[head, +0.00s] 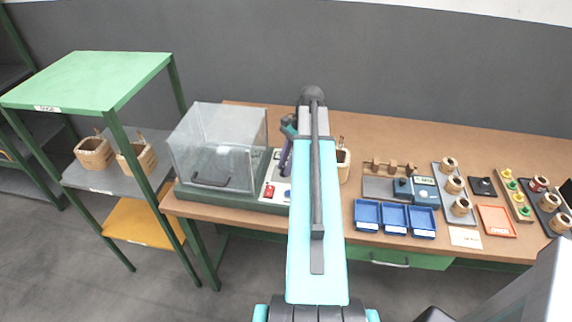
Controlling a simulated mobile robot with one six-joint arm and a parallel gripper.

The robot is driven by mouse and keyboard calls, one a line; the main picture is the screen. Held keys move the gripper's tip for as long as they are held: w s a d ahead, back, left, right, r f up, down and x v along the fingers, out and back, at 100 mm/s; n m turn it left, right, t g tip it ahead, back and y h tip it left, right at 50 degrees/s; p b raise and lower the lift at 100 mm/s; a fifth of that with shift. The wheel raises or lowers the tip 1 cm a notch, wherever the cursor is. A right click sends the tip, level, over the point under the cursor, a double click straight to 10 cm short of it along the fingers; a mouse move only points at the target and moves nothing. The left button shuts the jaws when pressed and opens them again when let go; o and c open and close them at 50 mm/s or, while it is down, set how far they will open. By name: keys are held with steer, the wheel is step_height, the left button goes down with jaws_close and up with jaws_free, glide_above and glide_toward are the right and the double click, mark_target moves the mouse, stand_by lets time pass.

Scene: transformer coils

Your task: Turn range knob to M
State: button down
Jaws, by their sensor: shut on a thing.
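A tester with a clear hood (217,150) and a green base stands at the table's left end. Its light control panel (268,205), with red parts, is on the right of the hood. My gripper (284,168) points down over this panel, mostly hidden beside and behind my arm. It is shut, with its tips at the panel. The range knob is hidden at the fingertips, so its pointer and the M mark cannot be read.
Blue trays (395,219), a blue meter (425,191), a red-orange tray (497,221) and several coils stand right of my arm on the wooden table (420,145). A green-topped shelf (95,78) with coils stands at the left. The table's back is clear.

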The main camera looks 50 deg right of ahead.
steer(key=shift+a+m, duration=0.1)
steer(key=shift+m, duration=0.2)
steer(key=m+t+p, duration=0.1)
steer(key=m, duration=0.1)
steer(key=m+p, duration=0.1)
steer(key=m, duration=0.1)
steer(key=shift+s+a+r+t+p, duration=0.1)
steer(key=shift+s+t+p, duration=0.2)
steer(key=shift+t+p, duration=0.1)
steer(key=m+h+p, duration=0.1)
steer(key=m, duration=0.3)
steer(key=shift+t+h, duration=0.4)
steer(key=c, duration=1.6)
jaws_free()
steer(key=shift+o, duration=0.2)
steer(key=b+v, duration=0.2)
steer(key=v, duration=1.1)
steer(key=shift+s+r, duration=0.2)
steer(key=shift+r, duration=0.05)
